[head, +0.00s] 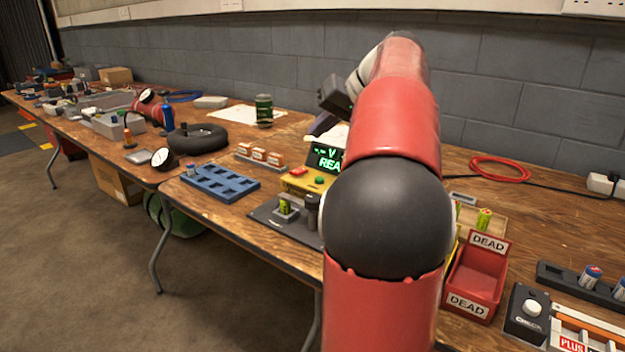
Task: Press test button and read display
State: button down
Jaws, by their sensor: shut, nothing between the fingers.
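A yellow tester (299,186) stands on the bench, partly hidden behind my arm. It has a red button (298,171) and a green button (319,180). Its dark display (325,157) shows green text: a line with dashes and "V", and below it "REA", cut off by my arm. In front, a green battery (285,206) stands in a holder on a dark plate (268,217), beside a dark cylinder (312,210). My gripper's fingers do not show; my arm rises across the middle of the view and hides them.
A red bin marked DEAD (478,275) and a black CHECK box (528,313) with a white knob are at right. A blue tray (216,183) is at left of the tester. A red cable coil (500,169) lies behind. Bare wood shows at right.

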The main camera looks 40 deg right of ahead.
jog(key=shift+w+d+r, duration=0.2)
jog(key=shift+d, duration=0.45)
jog(key=shift+f, duration=0.2)
notch_tip(320, 180, down, 8)
jog(key=b, duration=0.7)
jog(key=shift+r+b, duration=0.15)
jog(key=shift+b, duration=0.2)
jog(key=shift+f, duration=0.4)
dwell(0.7)
jog(key=shift+f+b, duration=0.4)
